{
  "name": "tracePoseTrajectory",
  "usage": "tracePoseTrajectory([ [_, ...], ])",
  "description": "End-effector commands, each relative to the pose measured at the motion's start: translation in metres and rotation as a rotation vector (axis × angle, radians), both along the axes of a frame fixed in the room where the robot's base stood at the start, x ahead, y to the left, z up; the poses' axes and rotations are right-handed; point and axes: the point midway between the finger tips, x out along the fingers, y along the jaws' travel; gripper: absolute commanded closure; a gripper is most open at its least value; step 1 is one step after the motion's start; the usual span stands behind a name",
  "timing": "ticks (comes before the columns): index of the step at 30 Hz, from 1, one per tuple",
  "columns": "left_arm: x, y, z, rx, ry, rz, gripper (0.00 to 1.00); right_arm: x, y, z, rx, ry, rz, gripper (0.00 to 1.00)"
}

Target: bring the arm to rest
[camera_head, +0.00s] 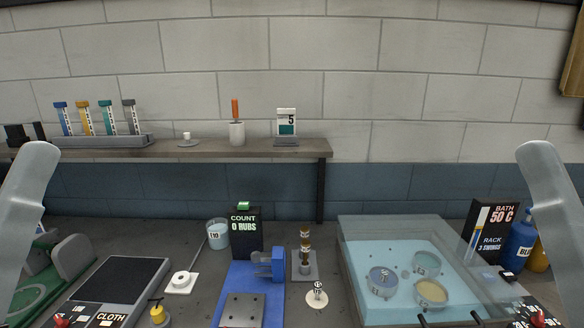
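My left arm's grey link (24,220) rises along the left edge of the head view. My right arm's grey link (556,225) rises along the right edge. Both links stand over the front of the bench, one on each side. Neither gripper shows in the picture, so I cannot see their fingers or whether they hold anything.
The water bath (350,262) with several round pots stands right of centre. The blue rubbing device (262,268), a count display (246,232) and a dark pad (120,280) stand left of it. The shelf (230,153) holds colored tubes.

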Motion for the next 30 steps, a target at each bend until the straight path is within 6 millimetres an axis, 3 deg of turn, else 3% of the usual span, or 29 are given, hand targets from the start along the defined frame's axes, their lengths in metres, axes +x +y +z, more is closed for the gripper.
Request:
tracePoseTrajectory([
  [3, 0.000, 0.000, 0.062, 0.000, 0.000, 0.000, 0.49, 0.002, -0.001, 0.061, 0.038, 0.008, 0.031, 0.31],
  [8, 0.000, 0.000, 0.130, 0.000, -0.001, 0.000, 0.49, 0.003, -0.002, 0.128, 0.036, 0.009, 0.028, 0.31],
  [15, 0.000, 0.000, 0.245, 0.000, 0.000, 0.000, 0.49, 0.004, -0.002, 0.243, 0.035, 0.011, 0.027, 0.31],
  [18, 0.000, 0.000, 0.284, 0.000, -0.001, 0.000, 0.49, 0.004, -0.002, 0.282, 0.036, 0.012, 0.026, 0.31],
  [23, 0.000, 0.000, 0.317, 0.000, 0.000, 0.000, 0.49, 0.004, -0.002, 0.314, 0.036, 0.012, 0.026, 0.31],
  [30, 0.000, 0.000, 0.316, 0.000, 0.001, 0.000, 0.49, 0.004, -0.002, 0.314, 0.035, 0.012, 0.025, 0.31],
])
